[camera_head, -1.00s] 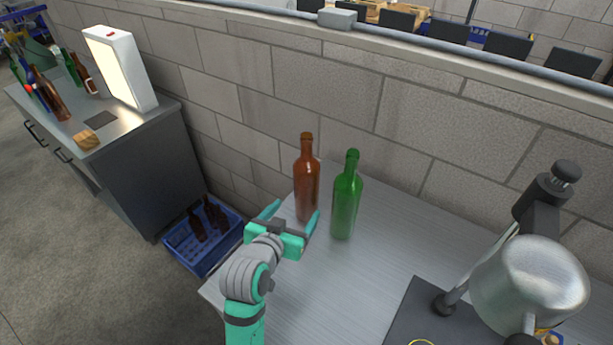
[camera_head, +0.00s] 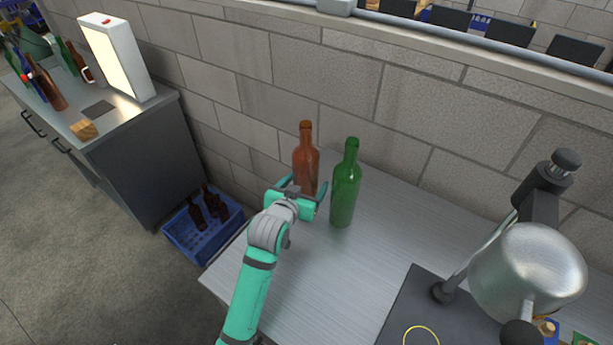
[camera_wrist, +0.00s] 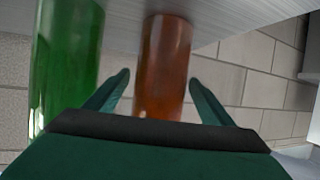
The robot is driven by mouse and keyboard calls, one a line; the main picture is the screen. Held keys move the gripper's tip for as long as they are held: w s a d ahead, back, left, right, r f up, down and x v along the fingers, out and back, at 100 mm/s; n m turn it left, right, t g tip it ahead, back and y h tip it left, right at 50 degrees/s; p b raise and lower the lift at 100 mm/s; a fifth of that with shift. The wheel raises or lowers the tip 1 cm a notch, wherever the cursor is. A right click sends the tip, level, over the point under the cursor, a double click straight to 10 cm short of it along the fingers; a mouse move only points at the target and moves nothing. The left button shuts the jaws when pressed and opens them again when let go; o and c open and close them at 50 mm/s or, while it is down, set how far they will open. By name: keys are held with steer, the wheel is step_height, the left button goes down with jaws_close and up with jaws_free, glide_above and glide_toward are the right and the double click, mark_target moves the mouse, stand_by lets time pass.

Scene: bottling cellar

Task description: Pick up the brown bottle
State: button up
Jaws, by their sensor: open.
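The brown bottle (camera_head: 306,160) stands upright on the metal table (camera_head: 300,265), near the brick wall. In the wrist view the brown bottle (camera_wrist: 163,65) is between the two fingers of my gripper (camera_wrist: 160,88), with a gap on each side. My gripper (camera_head: 302,192) is open and hides the bottle's lower part in the head view. A green bottle (camera_head: 345,185) stands upright just right of the brown one. The green bottle (camera_wrist: 65,60) shows left of the left finger in the wrist view.
A metal machine with a silver pot (camera_head: 528,272) stands at the table's right. A blue crate (camera_head: 203,228) with brown bottles sits on the floor at left. A grey cabinet (camera_head: 135,150) with a light panel (camera_head: 115,58) and more bottles stands beyond it. The table's middle is clear.

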steer(key=shift+w, duration=0.1)
steer(key=shift+c, duration=0.6)
steer(key=c, duration=1.4)
